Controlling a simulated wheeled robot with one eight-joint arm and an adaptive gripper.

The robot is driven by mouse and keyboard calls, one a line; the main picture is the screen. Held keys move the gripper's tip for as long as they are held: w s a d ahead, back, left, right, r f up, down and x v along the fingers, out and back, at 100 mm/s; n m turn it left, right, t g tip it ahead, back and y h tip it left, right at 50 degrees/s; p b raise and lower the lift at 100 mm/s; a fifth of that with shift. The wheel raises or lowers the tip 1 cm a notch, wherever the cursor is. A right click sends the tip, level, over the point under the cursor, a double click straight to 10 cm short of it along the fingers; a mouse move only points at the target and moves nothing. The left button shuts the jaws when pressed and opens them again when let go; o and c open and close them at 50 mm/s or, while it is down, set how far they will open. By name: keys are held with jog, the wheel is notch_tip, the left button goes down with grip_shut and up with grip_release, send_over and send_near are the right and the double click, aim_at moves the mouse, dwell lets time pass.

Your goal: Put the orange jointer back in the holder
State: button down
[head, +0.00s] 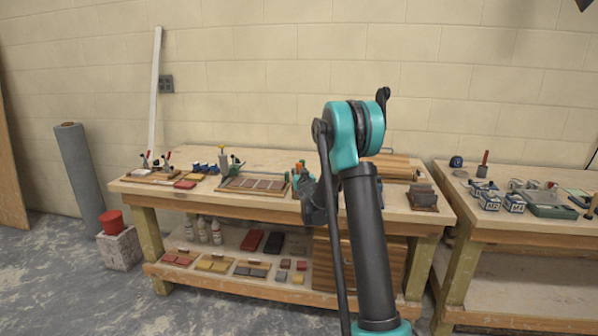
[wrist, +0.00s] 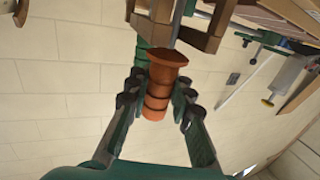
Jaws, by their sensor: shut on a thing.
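The orange jointer (wrist: 160,87) shows its ribbed round orange handle between the dark pads of my gripper (wrist: 157,100) in the wrist view. My gripper is shut on it. I cannot tell whether the jointer touches the holder. In the head view, a small orange spot (head: 299,166) shows by my gripper (head: 303,183), which my arm partly hides.
A second bench (head: 530,222) with boxes stands further right.

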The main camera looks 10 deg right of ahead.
jog(key=shift+f, duration=0.4)
jog(key=c, duration=0.8)
grip_release()
jog(key=shift+o, duration=0.2)
jog(key=shift+r, duration=4)
jog(key=s+d+f+g, duration=0.1)
jog(key=s+f+g, duration=0.3)
jog(key=s, duration=1.4)
jog(key=s+d+f+g, duration=0.1)
jog(key=s+f+g, duration=0.4)
jog(key=s+f, duration=0.5)
jog(key=s+d+f+g, duration=0.2)
jog(key=s+f+g, duration=0.2)
jog(key=s, duration=2.4)
notch_tip(320, 180, down, 4)
jog(key=shift+r+h, duration=0.2)
jog(key=shift+h, duration=0.1)
